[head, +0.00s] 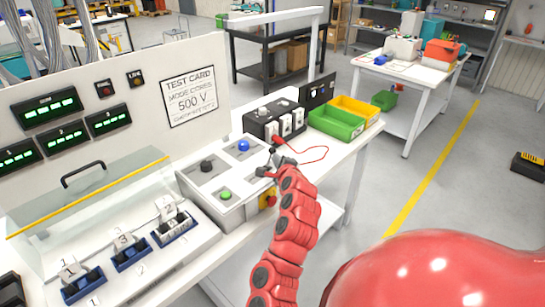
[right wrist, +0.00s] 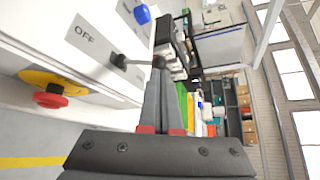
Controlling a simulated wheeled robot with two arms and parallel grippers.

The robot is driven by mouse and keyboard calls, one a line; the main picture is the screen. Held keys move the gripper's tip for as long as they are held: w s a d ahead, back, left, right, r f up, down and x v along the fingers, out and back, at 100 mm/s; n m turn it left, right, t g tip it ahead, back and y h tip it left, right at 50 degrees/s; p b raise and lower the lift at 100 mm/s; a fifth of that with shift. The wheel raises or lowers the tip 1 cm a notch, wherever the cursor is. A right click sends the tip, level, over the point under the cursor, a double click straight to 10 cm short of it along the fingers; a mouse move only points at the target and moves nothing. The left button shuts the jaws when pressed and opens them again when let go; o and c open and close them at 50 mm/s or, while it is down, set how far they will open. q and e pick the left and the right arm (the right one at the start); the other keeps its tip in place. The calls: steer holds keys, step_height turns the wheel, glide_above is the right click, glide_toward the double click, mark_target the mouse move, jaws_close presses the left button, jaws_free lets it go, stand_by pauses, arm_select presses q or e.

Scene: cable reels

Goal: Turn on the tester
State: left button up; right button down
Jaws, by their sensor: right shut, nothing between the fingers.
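The tester is a white bench unit with a sloped control panel (head: 213,180) carrying a black knob (head: 207,166), a blue button (head: 243,145) and a green button (head: 225,195). A toggle lever (right wrist: 138,62) sticks out from the panel beside the printed word OFF (right wrist: 85,35). My right gripper (head: 281,160) is at the panel's right edge. In the right wrist view its fingers (right wrist: 163,82) are shut and empty, with the tips close to the lever's round end. I cannot tell whether they touch. My left gripper is out of view.
A red stop button on yellow (right wrist: 50,97) sits on the panel's side, below my gripper. A black box with white switches (head: 275,122) and green (head: 337,122) and yellow bins (head: 355,109) stand beyond. A clear cover (head: 90,195) and blue-based clamps (head: 131,255) are left.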

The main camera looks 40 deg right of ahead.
steer(key=r+p+v, duration=0.1)
steer(key=p+v, duration=0.1)
steer(key=v, duration=0.7)
steer(key=shift+s+r, duration=0.25)
steer(key=shift+s, duration=0.05)
steer(key=shift+d, duration=0.15)
